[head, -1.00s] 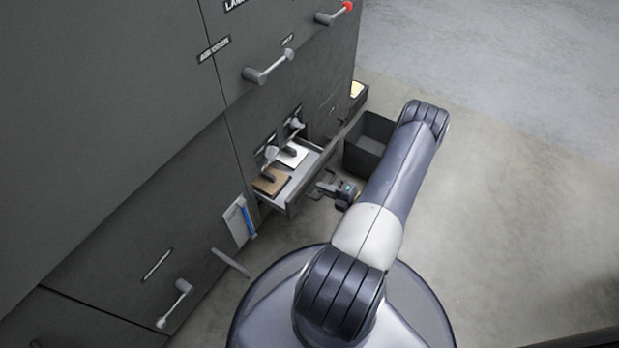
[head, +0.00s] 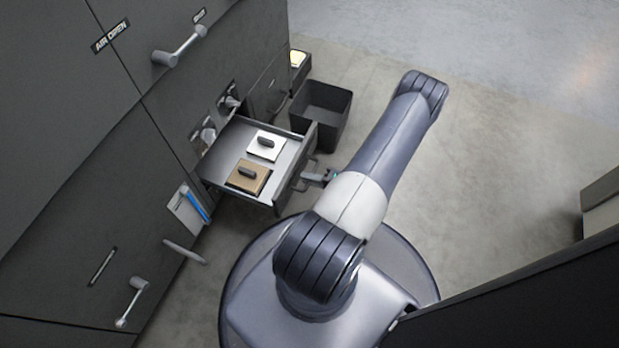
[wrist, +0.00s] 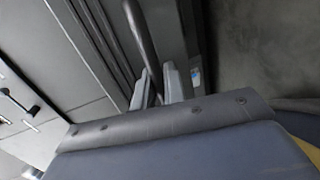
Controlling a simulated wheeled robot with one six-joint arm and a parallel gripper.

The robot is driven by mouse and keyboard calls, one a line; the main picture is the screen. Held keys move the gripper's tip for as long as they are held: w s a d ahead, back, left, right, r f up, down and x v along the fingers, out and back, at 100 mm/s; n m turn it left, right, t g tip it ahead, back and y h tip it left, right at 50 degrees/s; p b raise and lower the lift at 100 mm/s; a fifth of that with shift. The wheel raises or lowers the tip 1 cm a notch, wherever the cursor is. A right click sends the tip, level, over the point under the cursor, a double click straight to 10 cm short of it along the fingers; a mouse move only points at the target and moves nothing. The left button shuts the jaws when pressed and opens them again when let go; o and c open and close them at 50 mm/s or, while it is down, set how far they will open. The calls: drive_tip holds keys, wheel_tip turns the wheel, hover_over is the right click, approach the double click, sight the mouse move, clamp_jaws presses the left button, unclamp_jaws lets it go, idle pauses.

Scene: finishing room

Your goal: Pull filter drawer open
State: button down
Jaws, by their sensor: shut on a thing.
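The filter drawer (head: 285,163) stands out from the dark cabinet in the head view. Inside it lie a white filter (head: 268,149) and a brown filter (head: 247,177), each with a dark grip on top. My gripper (head: 320,178) is at the drawer's front, partly hidden by my arm. In the wrist view my gripper (wrist: 160,88) is shut on the drawer's dark bar handle (wrist: 141,38), which runs up between the two fingers.
A black open bin (head: 322,104) stands on the floor just behind the drawer. A small box with something yellow (head: 297,62) is beyond it. Cabinet handles (head: 180,46) stick out above. A dark panel (head: 520,290) is at the lower right. The floor (head: 490,150) at right is clear.

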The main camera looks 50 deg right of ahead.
drive_tip(key=c, duration=1.6)
unclamp_jaws()
drive_tip(key=p+v, duration=0.2)
drive_tip(key=v, duration=0.9)
drive_tip(key=shift+w+d+p, duration=0.1)
drive_tip(key=shift+p, duration=0.25)
drive_tip(key=shift+w, duration=0.1)
drive_tip(key=shift+b+x, duration=1.35)
drive_tip(key=shift+x, duration=4.15)
